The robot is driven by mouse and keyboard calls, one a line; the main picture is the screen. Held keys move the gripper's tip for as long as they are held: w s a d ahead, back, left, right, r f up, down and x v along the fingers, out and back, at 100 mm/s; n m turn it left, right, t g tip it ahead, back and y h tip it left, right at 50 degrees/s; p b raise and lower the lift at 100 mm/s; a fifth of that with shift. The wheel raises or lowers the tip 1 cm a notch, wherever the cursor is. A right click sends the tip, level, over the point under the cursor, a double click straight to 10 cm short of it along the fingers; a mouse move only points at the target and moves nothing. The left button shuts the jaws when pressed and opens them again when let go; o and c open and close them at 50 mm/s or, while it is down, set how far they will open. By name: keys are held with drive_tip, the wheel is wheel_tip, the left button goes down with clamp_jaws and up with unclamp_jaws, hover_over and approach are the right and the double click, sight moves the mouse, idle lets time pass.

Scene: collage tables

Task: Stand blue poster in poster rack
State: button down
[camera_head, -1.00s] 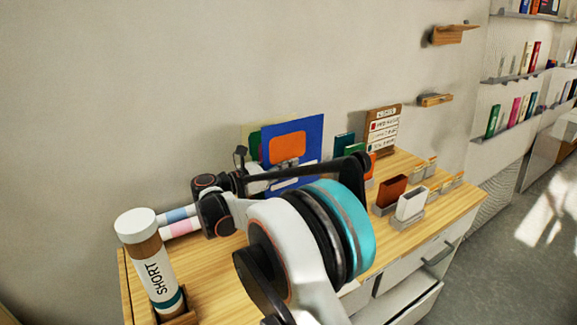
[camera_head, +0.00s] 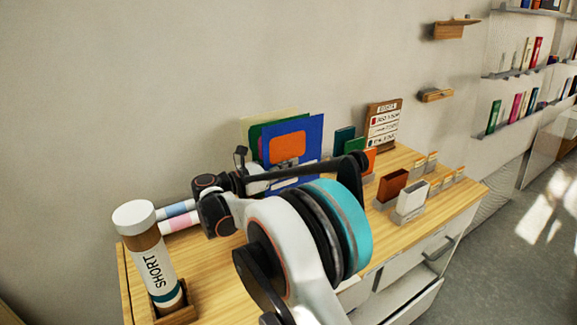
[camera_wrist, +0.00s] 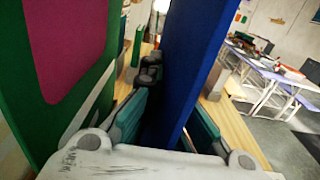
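The blue poster (camera_head: 312,138) has an orange panel and stands upright near the wall at the back of the wooden table. In the wrist view it is seen nearly edge-on as a blue board (camera_wrist: 192,55). My gripper (camera_head: 284,168) is at its lower front; the teal finger pads (camera_wrist: 165,125) lie on both sides of the board and look shut on it. A green poster with a magenta panel (camera_wrist: 70,40) stands close beside it, and a cream poster (camera_head: 262,115) is behind. The poster rack is hidden behind the posters and my arm, so I cannot tell whether the lower edge is seated.
A tube marked SHORT (camera_head: 153,262) stands at the front left, with pink and blue rolls (camera_head: 178,218) beyond it. Brown and white card holders (camera_head: 392,187), small coloured books (camera_head: 344,138) and a wooden sign (camera_head: 384,124) stand on the right. My arm crosses the table's middle.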

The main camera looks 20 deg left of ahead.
drive_tip(key=shift+f+b, duration=0.55)
drive_tip(key=shift+f, duration=0.45)
drive_tip(key=c, duration=1.7)
unclamp_jaws()
drive_tip(key=shift+s+a, duration=0.1)
drive_tip(key=shift+v, duration=3.6)
drive_tip(key=shift+r, duration=0.1)
